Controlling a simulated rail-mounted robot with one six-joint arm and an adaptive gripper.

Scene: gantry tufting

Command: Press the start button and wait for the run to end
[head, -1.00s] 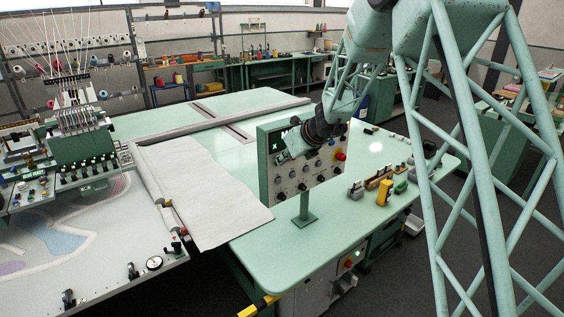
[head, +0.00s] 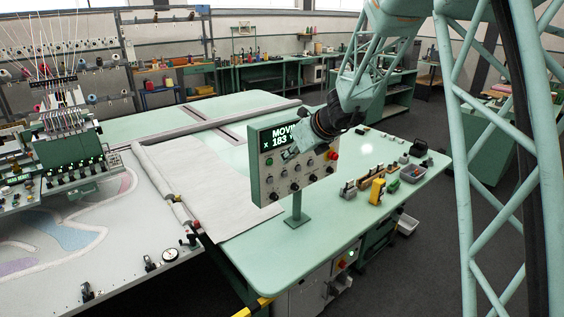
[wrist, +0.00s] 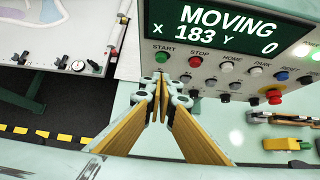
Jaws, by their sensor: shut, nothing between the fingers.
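The control panel (head: 262,190) stands on a post on the pale green table. Its display (wrist: 225,25) reads "MOVING", X 183, Y 0. The green start button (wrist: 162,57), labelled START, is at the panel's left, with the red stop button (wrist: 195,61) beside it. My gripper (wrist: 160,76) is shut and empty, its tips just below the start button in the wrist view. I cannot tell whether they touch it. In the head view my gripper (head: 294,146) is in front of the panel and hides part of the display.
A red mushroom button (wrist: 274,97) is on the panel's right. The tufting head (head: 70,150) stands over the patterned cloth (head: 50,260) at the left.

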